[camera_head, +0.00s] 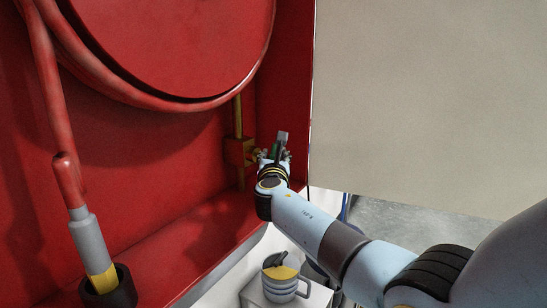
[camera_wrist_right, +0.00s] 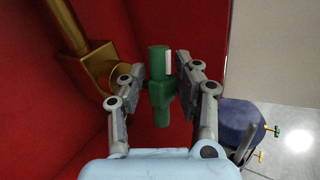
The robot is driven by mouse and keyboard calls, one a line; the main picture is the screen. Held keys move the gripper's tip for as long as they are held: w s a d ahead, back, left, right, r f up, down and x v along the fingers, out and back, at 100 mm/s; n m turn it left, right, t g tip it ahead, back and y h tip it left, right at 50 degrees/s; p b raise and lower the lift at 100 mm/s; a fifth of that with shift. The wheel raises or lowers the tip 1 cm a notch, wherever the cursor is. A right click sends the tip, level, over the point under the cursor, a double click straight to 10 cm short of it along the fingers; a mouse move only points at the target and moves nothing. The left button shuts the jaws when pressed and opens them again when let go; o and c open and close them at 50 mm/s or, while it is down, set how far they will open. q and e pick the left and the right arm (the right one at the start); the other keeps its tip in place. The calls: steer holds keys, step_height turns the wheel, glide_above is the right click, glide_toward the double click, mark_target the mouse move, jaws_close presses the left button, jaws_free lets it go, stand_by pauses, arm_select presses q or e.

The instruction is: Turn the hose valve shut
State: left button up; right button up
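The hose valve is a brass body (camera_head: 238,151) on a brass pipe, low on the inner right side of the red cabinet. Its green handle shows in the right wrist view (camera_wrist_right: 159,88), with a brass body (camera_wrist_right: 92,72) left of it. My right gripper (camera_head: 276,152) is at the valve and partly covers the handle in the head view. In the wrist view the right gripper's fingers (camera_wrist_right: 162,80) stand either side of the handle, close to its middle. Whether both fingers press on it I cannot tell. My left gripper is not in view.
A red hose reel (camera_head: 170,45) fills the cabinet above. A grey and yellow nozzle (camera_head: 92,245) sits in a black holder at lower left. A pale panel (camera_head: 430,100) stands right of the cabinet. A jug (camera_head: 281,277) stands on a white surface below my right arm.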

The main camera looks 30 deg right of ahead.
jaws_close()
